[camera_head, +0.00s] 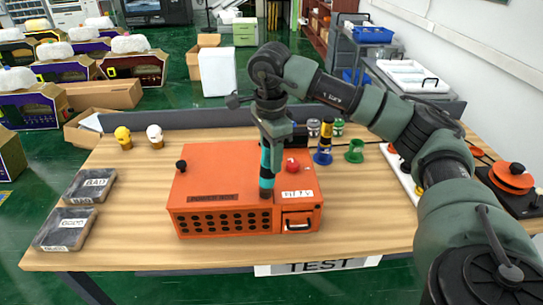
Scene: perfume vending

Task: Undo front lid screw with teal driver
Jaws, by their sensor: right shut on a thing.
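My right gripper (272,142) points straight down over the orange box (215,165). It is shut on the teal driver (266,172), an upright tool with teal and black bands. The driver's lower end is at the front part of the box's lid, left of the white label. The front lid screw cannot be made out; the driver's lower end covers that spot. Whether the tip touches the screw cannot be told. My left gripper is not in view.
The box's lid bears a black knob (181,165) and a red button (292,165). Two dark labelled trays (66,228) lie at the table's left. Yellow and white small heads (154,137), a blue-based yellow tool (325,140) and a green holder (355,151) stand behind.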

